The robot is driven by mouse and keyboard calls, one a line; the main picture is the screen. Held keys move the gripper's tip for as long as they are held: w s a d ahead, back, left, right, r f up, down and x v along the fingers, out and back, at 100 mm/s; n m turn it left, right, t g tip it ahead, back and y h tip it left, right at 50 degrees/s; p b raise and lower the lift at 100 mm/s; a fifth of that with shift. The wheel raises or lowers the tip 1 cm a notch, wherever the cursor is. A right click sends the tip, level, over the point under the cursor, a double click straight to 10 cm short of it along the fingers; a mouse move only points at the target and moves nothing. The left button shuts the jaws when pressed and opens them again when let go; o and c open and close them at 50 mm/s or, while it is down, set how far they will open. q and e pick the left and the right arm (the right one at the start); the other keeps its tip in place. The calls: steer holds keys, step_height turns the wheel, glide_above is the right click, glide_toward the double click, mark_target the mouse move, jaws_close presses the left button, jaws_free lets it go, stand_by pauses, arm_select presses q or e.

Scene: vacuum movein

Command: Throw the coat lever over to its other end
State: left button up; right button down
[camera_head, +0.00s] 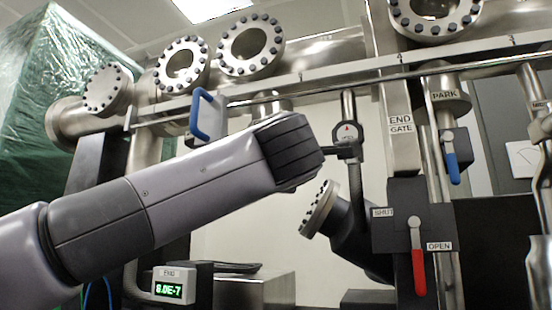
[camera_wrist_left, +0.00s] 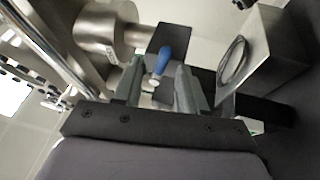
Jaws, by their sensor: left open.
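No label reading COAT is legible in either view. In the wrist view a blue lever (camera_wrist_left: 163,59) on a dark box (camera_wrist_left: 168,40) shows ahead, between and beyond the fingers of my left gripper (camera_wrist_left: 157,80). The fingers are apart with nothing held; whether they touch the lever I cannot tell. My right gripper is not in view.
A red lever (camera_head: 418,270) on the END GATE box points down at OPEN. A blue handle (camera_head: 203,115) sits above my left forearm. A display (camera_head: 172,285) reads 8.0E-7.

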arm_select(q)
steer(key=shift+x, duration=1.25)
